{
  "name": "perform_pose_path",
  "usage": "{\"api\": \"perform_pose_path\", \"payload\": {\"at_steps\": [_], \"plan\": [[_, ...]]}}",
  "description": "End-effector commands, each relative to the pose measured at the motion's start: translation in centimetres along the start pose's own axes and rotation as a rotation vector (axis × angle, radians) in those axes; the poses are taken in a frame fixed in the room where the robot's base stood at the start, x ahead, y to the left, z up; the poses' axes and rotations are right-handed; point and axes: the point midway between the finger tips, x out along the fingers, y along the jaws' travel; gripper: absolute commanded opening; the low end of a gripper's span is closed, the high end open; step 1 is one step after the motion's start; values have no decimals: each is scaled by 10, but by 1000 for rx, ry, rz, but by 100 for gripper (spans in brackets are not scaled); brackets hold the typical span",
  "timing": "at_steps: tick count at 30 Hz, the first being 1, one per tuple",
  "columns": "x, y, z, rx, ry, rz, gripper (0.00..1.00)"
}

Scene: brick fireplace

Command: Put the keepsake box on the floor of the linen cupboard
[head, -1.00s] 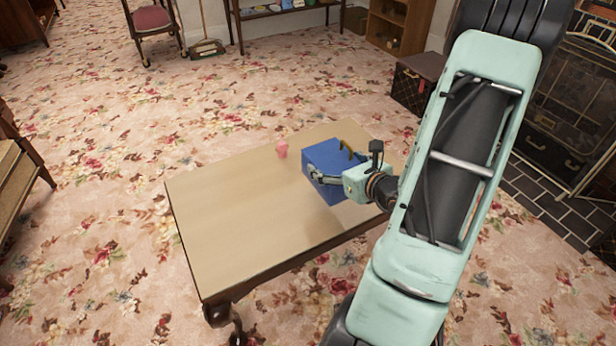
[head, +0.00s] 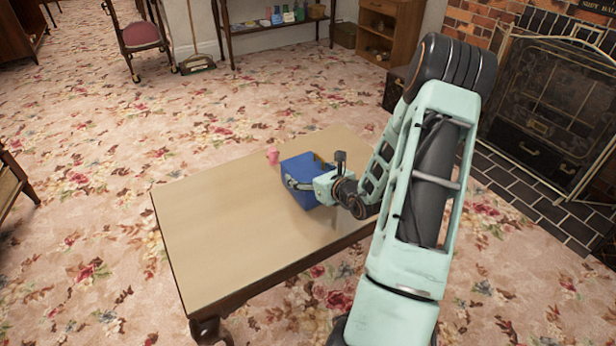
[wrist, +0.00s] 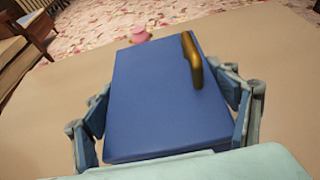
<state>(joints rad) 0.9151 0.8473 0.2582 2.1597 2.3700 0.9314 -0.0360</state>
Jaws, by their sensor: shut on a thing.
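The blue box (head: 297,168), which I take to be the keepsake box, is held over the wooden table (head: 225,225). My gripper (head: 291,184) is shut on it. In the wrist view, the box (wrist: 150,100) fills the space between my fingers, which press on its left and right sides. A gold handle (wrist: 191,60) stands on its upper face. I cannot tell whether the box touches the table top. A wooden open-fronted cabinet (head: 391,22) stands at the back; I cannot tell whether it is the linen cupboard.
A small pink object (head: 272,156) stands on the table close beside the box. Open flowered carpet (head: 110,130) lies left and behind the table.

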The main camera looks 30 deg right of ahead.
Motion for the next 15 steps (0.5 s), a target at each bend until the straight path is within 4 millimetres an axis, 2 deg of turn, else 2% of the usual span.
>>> {"api": "perform_pose_path", "payload": {"at_steps": [11, 12, 15], "plan": [[2, 0, -3, -3, -5, 1, 44], [2, 0, -4, -2, -3, 1, 82], [2, 0, -4, -2, -3, 1, 92]]}}
